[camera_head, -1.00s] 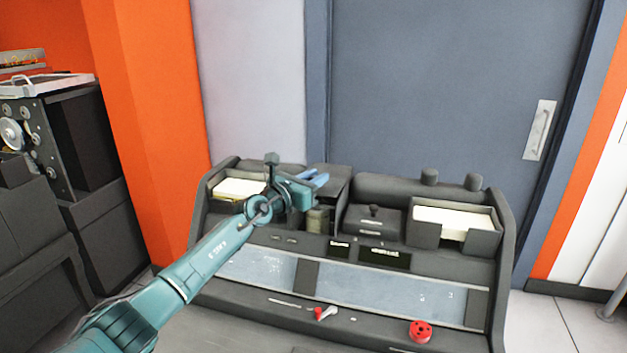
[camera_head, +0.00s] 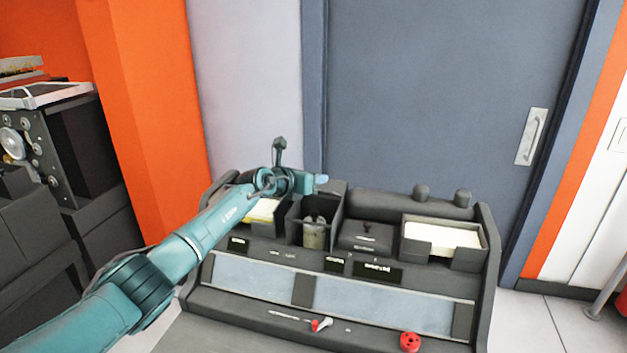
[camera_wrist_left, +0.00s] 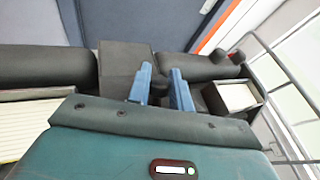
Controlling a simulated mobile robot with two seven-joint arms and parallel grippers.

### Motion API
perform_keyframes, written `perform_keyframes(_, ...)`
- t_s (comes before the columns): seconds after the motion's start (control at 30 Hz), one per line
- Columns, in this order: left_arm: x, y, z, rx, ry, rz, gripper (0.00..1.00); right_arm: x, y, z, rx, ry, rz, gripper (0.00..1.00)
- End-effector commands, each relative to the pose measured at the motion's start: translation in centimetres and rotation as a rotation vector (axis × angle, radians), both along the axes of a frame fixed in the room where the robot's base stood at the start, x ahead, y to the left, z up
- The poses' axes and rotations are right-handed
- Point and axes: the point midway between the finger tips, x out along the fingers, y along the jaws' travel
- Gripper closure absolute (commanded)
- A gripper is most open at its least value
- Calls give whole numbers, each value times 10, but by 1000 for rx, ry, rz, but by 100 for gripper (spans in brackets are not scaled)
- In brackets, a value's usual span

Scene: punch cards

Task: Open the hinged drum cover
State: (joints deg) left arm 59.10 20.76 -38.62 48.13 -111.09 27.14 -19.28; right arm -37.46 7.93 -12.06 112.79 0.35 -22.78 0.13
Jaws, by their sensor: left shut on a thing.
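The punch-card machine (camera_head: 300,318) stands in front of me, with the drum (camera_head: 314,236) showing in its open-fronted bay left of centre. A dark boxy panel (camera_wrist_left: 120,62), which looks like the drum cover, stands behind my fingers in the left wrist view. My left gripper (camera_head: 320,180) is above and behind the bay. In the left wrist view its blue fingers (camera_wrist_left: 160,90) are closed around a small dark knob (camera_wrist_left: 159,86). The hinge is hidden, and I cannot tell the cover's exact angle. My right gripper is not in view.
A card tray (camera_head: 483,259) is right of the bay, and another card stack (camera_head: 262,210) is left, partly behind my arm. A small dark block (camera_head: 366,235) is beside the bay. A red knob (camera_head: 410,342) and a red-tipped lever (camera_head: 320,325) are in front.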

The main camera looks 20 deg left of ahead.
Motion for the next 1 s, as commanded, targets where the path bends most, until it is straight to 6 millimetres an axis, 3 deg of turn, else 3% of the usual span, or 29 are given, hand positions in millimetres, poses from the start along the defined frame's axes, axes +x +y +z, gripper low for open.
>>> perform_keyframes(0.47, 2, 2, 4, -2, 6, 4, 100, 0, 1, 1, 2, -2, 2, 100)
perform_keyframes(0.5, 2, 2, 4, -2, 7, 4, 76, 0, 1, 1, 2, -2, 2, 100)
perform_keyframes(0.63, 2, 1, 2, -1, 8, 3, 65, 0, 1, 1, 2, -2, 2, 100)
perform_keyframes(0.7, 1, 1, 2, -1, 9, 2, 61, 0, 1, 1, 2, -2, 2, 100)
perform_keyframes(1.0, -1, 2, 2, 1, 11, -1, 61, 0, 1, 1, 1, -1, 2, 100)
